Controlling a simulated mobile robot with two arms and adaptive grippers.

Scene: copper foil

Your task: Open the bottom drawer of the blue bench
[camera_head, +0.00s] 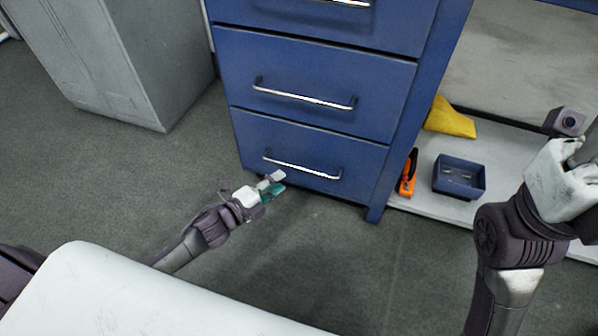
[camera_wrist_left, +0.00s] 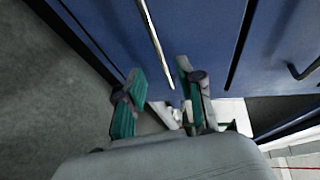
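The blue bench (camera_head: 408,125) has a column of drawers. Its bottom drawer (camera_head: 300,142) looks shut, its front flush with the drawer above. The bottom drawer's silver bar handle (camera_head: 302,165) runs across its front. My left gripper (camera_head: 275,184) is just in front of and below the handle's left end. In the left wrist view my left gripper (camera_wrist_left: 163,82) has its fingers apart, with a bar handle (camera_wrist_left: 153,42) lined up between and beyond the tips. I cannot tell if they touch it. My right gripper (camera_head: 568,165) is at the right edge, its fingers partly hidden.
A grey cabinet (camera_head: 120,60) stands at the left. On the low shelf (camera_head: 430,165) at the right are a blue bin (camera_head: 460,190), an orange-and-black tool (camera_head: 408,174) and a yellow object (camera_head: 450,118). The grey floor before the drawers is clear.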

